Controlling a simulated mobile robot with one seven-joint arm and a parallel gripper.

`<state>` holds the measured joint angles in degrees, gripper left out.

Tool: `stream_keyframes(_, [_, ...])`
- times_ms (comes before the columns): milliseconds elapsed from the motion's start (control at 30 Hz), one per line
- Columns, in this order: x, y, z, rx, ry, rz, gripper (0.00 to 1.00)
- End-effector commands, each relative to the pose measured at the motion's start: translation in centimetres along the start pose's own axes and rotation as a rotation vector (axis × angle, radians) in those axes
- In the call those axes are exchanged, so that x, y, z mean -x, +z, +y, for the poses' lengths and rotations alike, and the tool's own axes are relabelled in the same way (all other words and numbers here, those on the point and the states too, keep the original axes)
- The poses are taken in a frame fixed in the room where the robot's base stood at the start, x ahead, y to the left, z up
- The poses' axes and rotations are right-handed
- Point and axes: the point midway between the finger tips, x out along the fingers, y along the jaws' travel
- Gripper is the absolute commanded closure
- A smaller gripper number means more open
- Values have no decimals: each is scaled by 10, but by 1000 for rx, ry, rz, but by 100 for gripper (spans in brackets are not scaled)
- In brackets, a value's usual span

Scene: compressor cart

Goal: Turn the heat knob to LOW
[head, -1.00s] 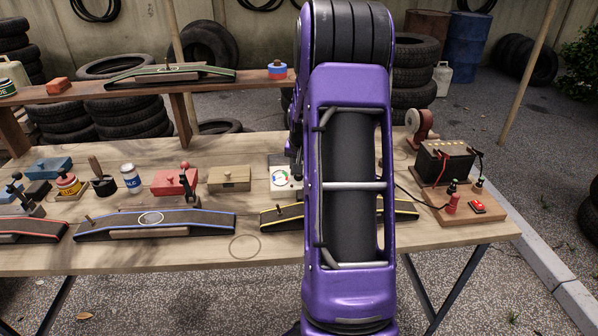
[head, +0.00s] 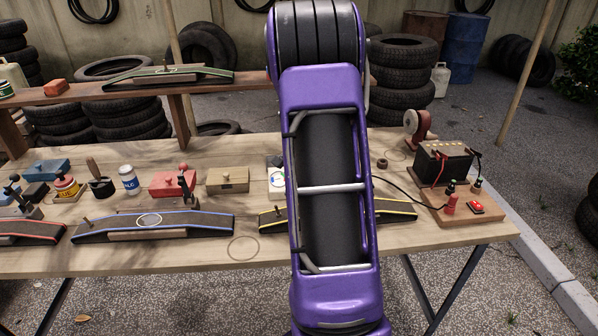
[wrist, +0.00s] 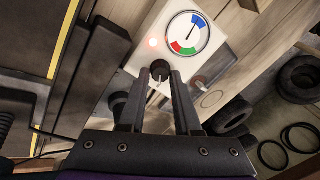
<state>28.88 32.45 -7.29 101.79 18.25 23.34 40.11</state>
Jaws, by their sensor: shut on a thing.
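The heater's white control box (wrist: 160,28) shows in the wrist view, with a round dial (wrist: 188,33) in blue, red and green and a thin dark needle. I cannot read a LOW mark. In the head view only a sliver of the white box (head: 276,180) shows; my purple arm hides the rest of it and my gripper.
On the wooden bench (head: 170,258), a yellow-edged ski-like board (head: 272,217) lies in front of the box. A tan box (head: 228,180) stands to its left. A black battery (head: 443,163) with cables stands at the right. Bare bench shows along the front edge.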

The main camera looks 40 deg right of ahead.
Motion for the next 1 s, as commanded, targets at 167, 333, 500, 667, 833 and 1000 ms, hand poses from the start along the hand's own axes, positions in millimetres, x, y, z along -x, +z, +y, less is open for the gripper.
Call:
stream_keyframes(167, [0, 0, 0, -22, -2, 0, 100])
stream_keyframes(333, [0, 0, 0, -25, -2, 0, 100])
stream_keyframes(500, [0, 0, 0, -24, -2, 0, 100])
stream_keyframes(667, [0, 0, 0, -24, -2, 0, 47])
stream_keyframes(833, [0, 0, 0, -24, -2, 0, 39])
stream_keyframes(1000, [1, 0, 0, -23, -1, 0, 39])
